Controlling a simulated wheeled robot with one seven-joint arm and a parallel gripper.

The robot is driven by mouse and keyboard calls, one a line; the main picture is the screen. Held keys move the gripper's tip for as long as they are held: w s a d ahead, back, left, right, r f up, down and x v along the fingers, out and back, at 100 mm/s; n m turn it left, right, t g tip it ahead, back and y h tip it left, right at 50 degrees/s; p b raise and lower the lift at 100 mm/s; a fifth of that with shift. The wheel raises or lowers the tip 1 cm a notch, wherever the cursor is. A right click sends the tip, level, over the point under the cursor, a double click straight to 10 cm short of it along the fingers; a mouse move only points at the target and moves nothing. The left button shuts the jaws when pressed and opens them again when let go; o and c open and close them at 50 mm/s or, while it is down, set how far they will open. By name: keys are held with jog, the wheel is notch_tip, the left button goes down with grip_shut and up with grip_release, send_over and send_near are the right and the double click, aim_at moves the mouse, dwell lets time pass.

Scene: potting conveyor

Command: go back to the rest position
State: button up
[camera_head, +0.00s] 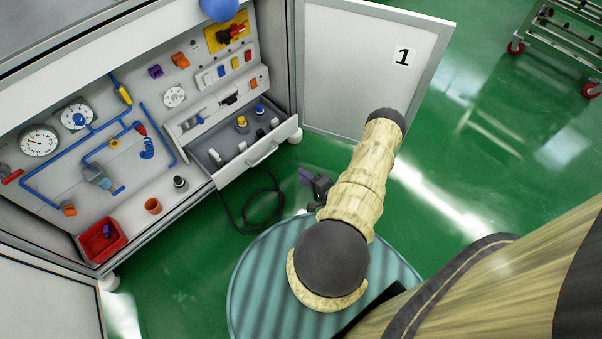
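My arm reaches over the round ribbed green platform (245,290) at the bottom middle. My gripper (308,181) shows as a small dark shape with a purplish part at its tip, left of my forearm. It is partly hidden by the arm, and I cannot tell whether its fingers are open or shut, or whether the purplish part is a finger or a held thing. It appears to the right of the open drawer (262,152) of the cabinet, with green floor between them in the picture.
The cabinet panel (60,180) carries gauges, blue pipes and switches. A red bin (88,243) with a purple piece and an orange cup (153,206) sit on its ledge. An open door (350,70) marked 1 stands behind my arm. A cart (565,35) is at top right.

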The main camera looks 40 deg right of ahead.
dwell(0.4)
jog(key=w+d+r+n+g+p, duration=0.1)
jog(key=w+d+r+n+g, duration=0.1)
jog(key=w+r+n+g, duration=0.5)
jog(key=w+a+r+n+g+h+p, duration=0.1)
jog(key=w+a+r+n, duration=0.1)
jog(key=r, duration=0.5)
jog(key=w+a+r+n+h, duration=0.1)
jog(key=w+a+r+n, duration=0.15)
jog(key=r, duration=0.55)
jog(key=s+a+r+n+g+p, duration=0.1)
jog(key=s+a+r, duration=0.1)
jog(key=a+r, duration=0.4)
jog(key=s+a+r+n+g+p, duration=0.1)
jog(key=s+a+r+n+g, duration=0.2)
jog(key=r, duration=0.5)
jog(key=s+a+r+n, duration=0.1)
jog(key=s+a+r, duration=0.7)
jog(key=s+a, duration=0.25)
notch_tip(320, 180, up, 38)
jog(key=g+p, duration=0.1)
jog(key=p, duration=3.7)
jog(key=shift+s+d+f+p, duration=0.15)
jog(key=shift+s+p, duration=0.15)
